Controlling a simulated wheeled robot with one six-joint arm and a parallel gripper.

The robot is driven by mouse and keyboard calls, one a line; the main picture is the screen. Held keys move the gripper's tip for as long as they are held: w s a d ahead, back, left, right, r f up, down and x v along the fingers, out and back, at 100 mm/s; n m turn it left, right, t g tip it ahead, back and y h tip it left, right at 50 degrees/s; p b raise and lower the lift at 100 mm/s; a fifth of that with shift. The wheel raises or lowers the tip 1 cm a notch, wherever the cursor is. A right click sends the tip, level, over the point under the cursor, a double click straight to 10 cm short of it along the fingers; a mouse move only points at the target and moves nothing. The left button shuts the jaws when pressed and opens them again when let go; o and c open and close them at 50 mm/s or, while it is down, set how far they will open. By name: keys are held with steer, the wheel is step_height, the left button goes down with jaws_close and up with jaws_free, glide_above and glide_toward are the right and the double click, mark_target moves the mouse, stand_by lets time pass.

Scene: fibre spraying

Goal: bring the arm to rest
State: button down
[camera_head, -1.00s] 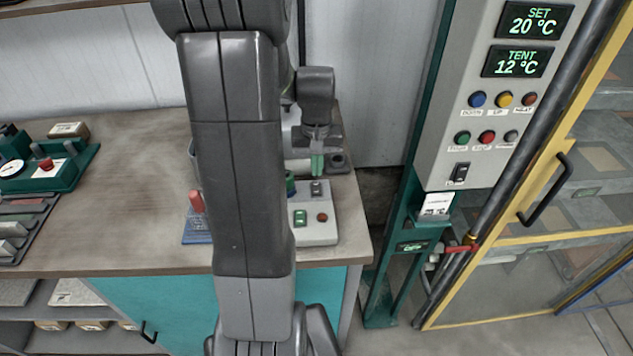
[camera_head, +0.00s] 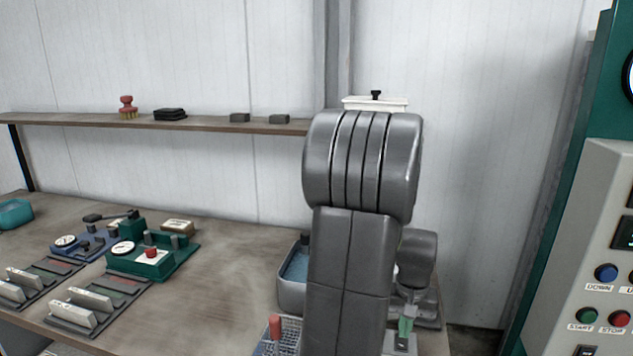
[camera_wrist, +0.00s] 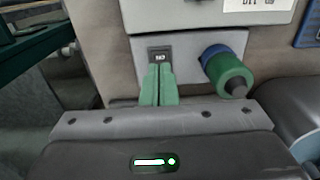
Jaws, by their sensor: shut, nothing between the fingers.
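My gripper (camera_head: 405,328) shows at the lower right of my arm in the head view, its green fingers pointing down above the right end of the bench. In the wrist view its green fingers (camera_wrist: 158,84) are together, with nothing between them. They appear in front of a black switch (camera_wrist: 159,54) on a light grey box (camera_wrist: 180,50). I cannot tell whether they touch it. A green and blue cylindrical part (camera_wrist: 228,70) is beside the fingers on the right. My arm hides part of the bench in the head view.
The wooden bench (camera_head: 225,270) carries green and blue gauge devices (camera_head: 150,262) at left and a grey tray (camera_head: 292,280) beside my arm. A shelf (camera_head: 210,125) runs along the wall behind. A control panel (camera_head: 610,230) stands at right. The bench middle is clear.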

mark_target(402, 345)
steer(key=shift+f+b, duration=0.8)
steer(key=shift+f, duration=0.75)
steer(key=shift+r, duration=0.1)
steer(key=shift+r, duration=0.1)
